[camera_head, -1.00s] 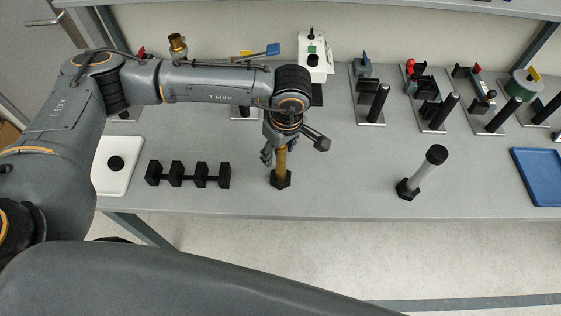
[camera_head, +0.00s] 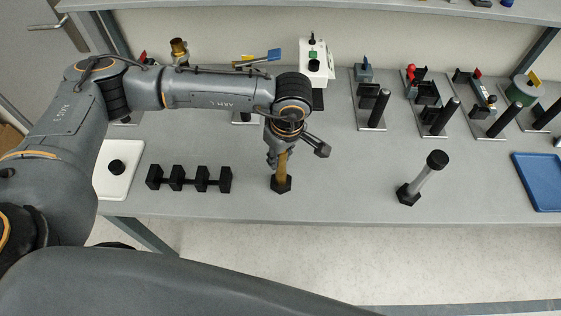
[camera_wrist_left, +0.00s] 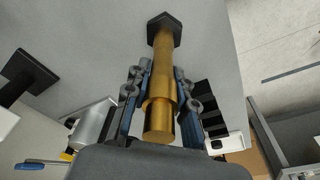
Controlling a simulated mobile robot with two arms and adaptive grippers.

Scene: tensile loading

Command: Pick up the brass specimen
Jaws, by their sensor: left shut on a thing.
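The brass specimen (camera_head: 282,166) is a gold-coloured stepped rod standing upright in a small black hexagonal base (camera_head: 281,184) on the grey bench. In the left wrist view the brass specimen (camera_wrist_left: 163,85) runs between the fingers, with its thicker end towards my palm and its far end at the black base (camera_wrist_left: 164,22). My left gripper (camera_head: 280,155) is around the upper part of the rod, shut on it; it also shows in the left wrist view (camera_wrist_left: 160,92). The rod's top is hidden by the gripper in the head view. My right gripper is not in view.
A black row of blocks (camera_head: 189,178) stands left of the specimen. A grey rod with black ends (camera_head: 424,179) stands to the right, and a blue tray (camera_head: 540,180) lies at far right. Several fixtures and a white box (camera_head: 314,62) line the back. The bench front is clear between.

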